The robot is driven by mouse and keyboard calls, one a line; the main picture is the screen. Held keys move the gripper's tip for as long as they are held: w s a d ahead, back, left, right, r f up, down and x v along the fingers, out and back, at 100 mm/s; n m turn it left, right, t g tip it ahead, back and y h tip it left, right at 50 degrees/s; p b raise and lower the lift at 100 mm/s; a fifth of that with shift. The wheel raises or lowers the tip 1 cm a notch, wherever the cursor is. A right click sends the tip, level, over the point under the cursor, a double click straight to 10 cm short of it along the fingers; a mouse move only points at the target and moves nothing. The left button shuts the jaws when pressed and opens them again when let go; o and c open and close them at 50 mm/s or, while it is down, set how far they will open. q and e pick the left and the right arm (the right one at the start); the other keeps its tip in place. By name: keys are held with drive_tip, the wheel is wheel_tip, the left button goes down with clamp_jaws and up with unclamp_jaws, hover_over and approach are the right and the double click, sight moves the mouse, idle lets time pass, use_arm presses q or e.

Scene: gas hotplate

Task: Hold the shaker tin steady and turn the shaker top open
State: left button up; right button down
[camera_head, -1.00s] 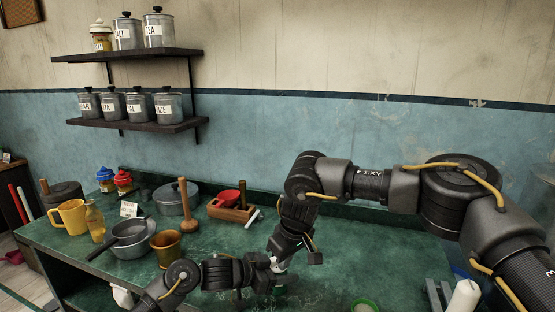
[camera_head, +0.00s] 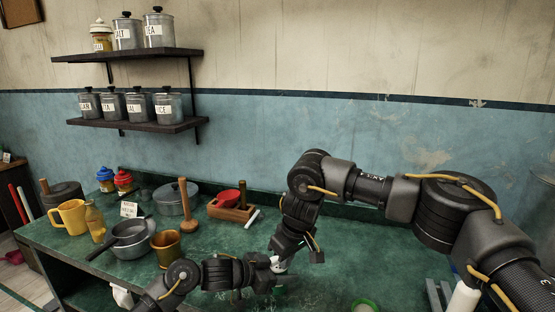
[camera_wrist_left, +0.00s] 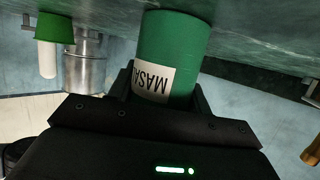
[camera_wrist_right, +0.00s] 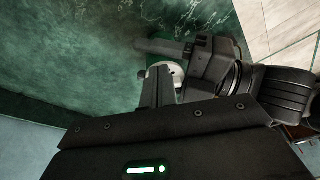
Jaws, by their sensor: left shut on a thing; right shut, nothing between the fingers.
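The green shaker tin (camera_wrist_left: 170,45) with a white "MASA…" label is between the fingers of my left gripper (camera_wrist_left: 163,92), which is shut on it. In the head view the tin is mostly hidden by my two grippers above the green worktop. The white shaker top (camera_wrist_right: 174,74) shows partly in the right wrist view, beside my right gripper's fingertips (camera_wrist_right: 160,78). Its white also shows small in the head view (camera_head: 280,266). My right gripper is shut with nothing in it, close to the top; whether it touches the top I cannot tell.
A wooden box (camera_head: 231,211) is behind. A white bottle (camera_head: 462,299) and green round thing (camera_head: 365,305) are at front right.

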drive_tip(key=shift+s+d, duration=0.1)
drive_tip(key=shift+d, duration=0.1)
idle(0.5)
drive_tip(key=shift+s+d, duration=0.15)
drive_tip(key=w+a+v, duration=0.1)
drive_tip(key=v, duration=0.5)
drive_tip(key=shift+r, duration=0.1)
wheel_tip(320, 180, down, 6)
drive_tip(key=d+n+y, duration=0.1)
drive_tip(key=n+y, duration=0.2)
drive_tip(key=n, duration=0.3)
drive_tip(key=shift+w+d+y, duration=0.35)
drive_tip(key=shift+y, duration=0.05)
idle(0.7)
